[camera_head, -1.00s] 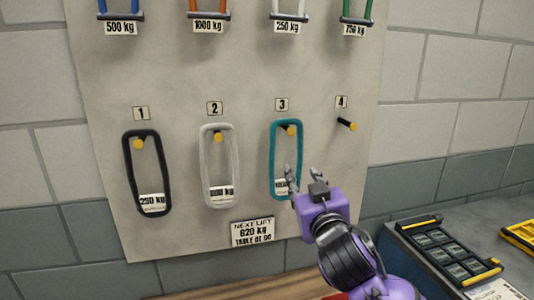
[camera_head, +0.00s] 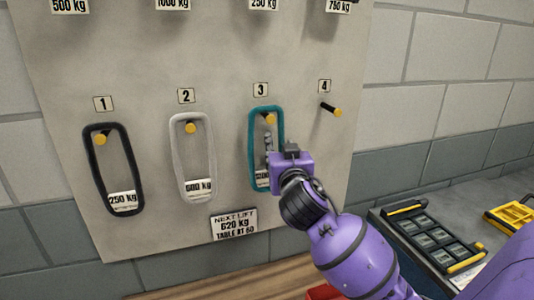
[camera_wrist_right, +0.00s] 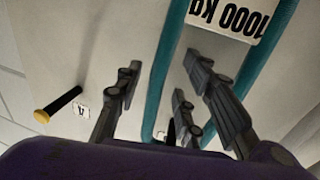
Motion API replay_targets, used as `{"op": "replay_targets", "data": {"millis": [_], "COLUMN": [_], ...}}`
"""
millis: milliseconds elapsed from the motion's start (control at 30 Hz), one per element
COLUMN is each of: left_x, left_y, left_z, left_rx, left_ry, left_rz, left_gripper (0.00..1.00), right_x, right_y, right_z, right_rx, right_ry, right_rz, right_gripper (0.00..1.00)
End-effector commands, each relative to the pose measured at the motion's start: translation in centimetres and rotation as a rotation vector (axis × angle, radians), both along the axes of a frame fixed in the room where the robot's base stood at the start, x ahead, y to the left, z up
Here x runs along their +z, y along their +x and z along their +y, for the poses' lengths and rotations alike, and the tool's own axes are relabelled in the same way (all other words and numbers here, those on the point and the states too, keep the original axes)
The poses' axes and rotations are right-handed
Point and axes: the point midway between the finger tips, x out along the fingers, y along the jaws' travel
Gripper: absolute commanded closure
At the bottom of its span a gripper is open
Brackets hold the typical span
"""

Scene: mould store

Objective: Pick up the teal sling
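The teal sling (camera_head: 252,140) hangs as a long loop on the peg under number 3, and its lower label is partly hidden behind my right gripper. My right gripper (camera_head: 268,141) is in front of the loop, with its fingers toward the board. In the right wrist view the fingers of the right gripper (camera_wrist_right: 160,78) are spread open. One strand of the teal sling (camera_wrist_right: 165,65) runs between them, and the other strand passes beyond the right-hand finger. The label (camera_wrist_right: 228,18) there reads 1000 kg. I cannot tell if any finger touches the sling. My left gripper is not in view.
A black sling (camera_head: 90,165) and a white sling (camera_head: 177,160) hang on pegs 1 and 2. Peg 4 (camera_head: 331,109) is bare. A bench at right holds a dark case (camera_head: 433,240) and a yellow tray (camera_head: 510,217).

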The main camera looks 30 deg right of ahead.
Motion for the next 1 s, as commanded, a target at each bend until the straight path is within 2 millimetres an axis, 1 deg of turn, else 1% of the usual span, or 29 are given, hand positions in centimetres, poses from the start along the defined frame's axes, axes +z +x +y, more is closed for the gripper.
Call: {"op": "replay_targets", "data": {"millis": [100,300,500,567,600,1000], "left_x": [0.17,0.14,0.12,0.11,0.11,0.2], "left_y": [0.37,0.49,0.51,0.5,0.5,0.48], "left_z": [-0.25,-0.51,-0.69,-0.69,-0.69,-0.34], "left_rx": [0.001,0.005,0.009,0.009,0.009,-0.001], "left_ry": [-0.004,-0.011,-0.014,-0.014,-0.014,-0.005], "left_rz": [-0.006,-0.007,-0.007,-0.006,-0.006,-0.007], "left_gripper": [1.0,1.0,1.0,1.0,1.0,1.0], "right_x": [0.04,-0.07,-0.08,-0.07,-0.08,0.17], "right_y": [0.6,0.62,0.6,0.6,0.6,0.61], "right_z": [-0.23,-0.23,-0.23,-0.23,-0.23,-0.27], "right_rx": [0.001,0.001,0.001,0.001,0.001,0.001], "right_ry": [-0.001,0.0,0.0,0.0,0.0,0.0], "right_rz": [0.0,0.001,0.001,0.001,0.001,-0.001], "right_gripper": [0.64,0.64,0.91,0.98,1.0,1.0]}}
